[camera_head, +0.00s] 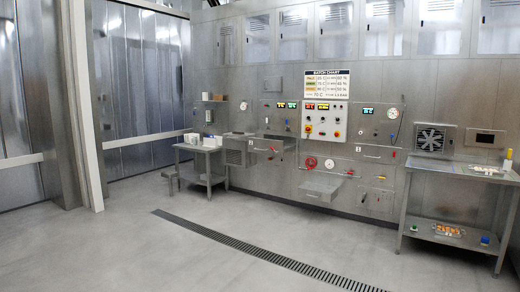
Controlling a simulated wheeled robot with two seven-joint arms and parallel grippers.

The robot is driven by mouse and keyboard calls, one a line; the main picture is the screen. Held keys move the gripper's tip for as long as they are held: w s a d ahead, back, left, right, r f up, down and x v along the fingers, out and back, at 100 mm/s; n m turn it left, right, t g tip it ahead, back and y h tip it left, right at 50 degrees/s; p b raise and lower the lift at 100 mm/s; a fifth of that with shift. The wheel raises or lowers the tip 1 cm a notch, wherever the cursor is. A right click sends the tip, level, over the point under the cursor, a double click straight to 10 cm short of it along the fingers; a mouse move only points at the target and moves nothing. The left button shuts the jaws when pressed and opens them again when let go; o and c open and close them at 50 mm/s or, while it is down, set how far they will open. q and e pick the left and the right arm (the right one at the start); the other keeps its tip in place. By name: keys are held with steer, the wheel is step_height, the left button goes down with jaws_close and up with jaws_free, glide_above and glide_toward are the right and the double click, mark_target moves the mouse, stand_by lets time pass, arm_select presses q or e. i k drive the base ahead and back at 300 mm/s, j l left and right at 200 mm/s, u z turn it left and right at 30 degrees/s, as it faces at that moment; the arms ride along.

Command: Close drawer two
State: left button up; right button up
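Two drawer-like metal units stick out of the steel wall. The lower drawer (320,188) is a grey box standing out below the red hand wheel (310,163). The upper drawer (272,146) stands out to its left and higher up, with small red parts near its front. Their number labels are too small to read, so I cannot tell which one is drawer two. Neither of my grippers is in view.
A small side table (204,163) stands left of the drawers. A steel table (458,177) with a lower shelf stands at the right. A control panel (324,121) is above the drawers. A drain grate (255,250) crosses the floor; the floor before the drawers is clear.

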mark_target(258, 145)
steer(key=i+j, duration=0.1)
steer(key=i, duration=6.7)
steer(key=j+u, duration=0.05)
steer(key=j, duration=0.15)
